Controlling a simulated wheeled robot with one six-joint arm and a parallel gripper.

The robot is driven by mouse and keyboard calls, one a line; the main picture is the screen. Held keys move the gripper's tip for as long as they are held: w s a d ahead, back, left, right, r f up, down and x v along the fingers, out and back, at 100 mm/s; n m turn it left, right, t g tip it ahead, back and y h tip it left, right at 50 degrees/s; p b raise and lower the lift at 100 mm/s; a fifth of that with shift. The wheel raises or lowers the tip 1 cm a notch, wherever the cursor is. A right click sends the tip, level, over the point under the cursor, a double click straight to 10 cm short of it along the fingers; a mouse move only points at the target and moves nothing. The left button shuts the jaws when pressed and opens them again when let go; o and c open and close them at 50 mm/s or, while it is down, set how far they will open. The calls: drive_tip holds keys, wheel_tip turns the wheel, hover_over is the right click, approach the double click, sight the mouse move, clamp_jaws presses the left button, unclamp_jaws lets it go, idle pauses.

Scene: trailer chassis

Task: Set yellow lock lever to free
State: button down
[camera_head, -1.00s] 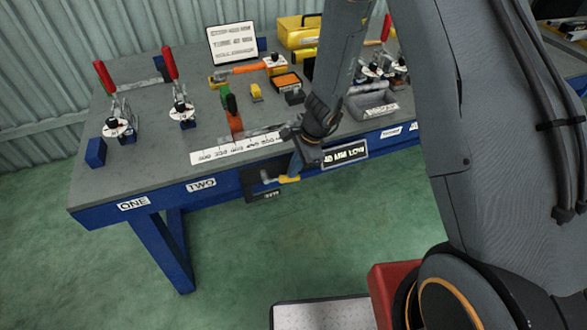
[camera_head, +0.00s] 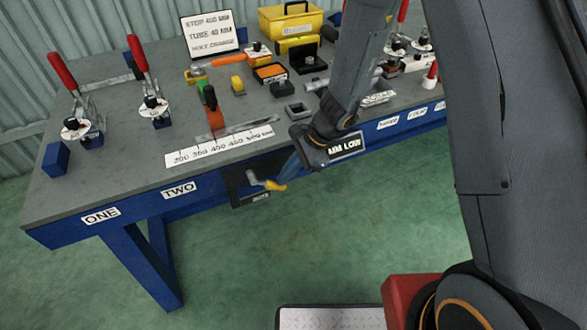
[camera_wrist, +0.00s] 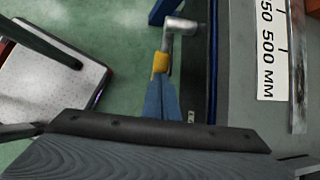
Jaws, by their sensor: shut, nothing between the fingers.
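The yellow lock lever (camera_head: 274,185) is on a dark bracket at the bench's front edge, below the ruler. It has a grey cranked arm and a yellow end. In the wrist view its yellow end (camera_wrist: 160,62) lies just beyond my fingertips, with the grey arm bending at the top. My gripper (camera_head: 285,175) points down at the yellow end, its blue fingers together and empty. In the wrist view my gripper (camera_wrist: 161,86) seems to meet the yellow end; I cannot tell if they touch.
A white ruler strip (camera_head: 220,146) lies along the bench (camera_head: 120,165) above the lever. Red-handled clamps (camera_head: 153,105) stand at left. A yellow toolbox (camera_head: 290,20) is at the back.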

drive_tip(key=shift+s+a+f+b, duration=0.1)
drive_tip(key=shift+a+f+b, duration=0.1)
drive_tip(key=shift+f+b, duration=0.95)
drive_tip(key=shift+s+a+f+b, duration=0.1)
drive_tip(key=shift+a+f+b, duration=0.05)
drive_tip(key=shift+f+b, duration=0.2)
drive_tip(key=shift+f, duration=0.1)
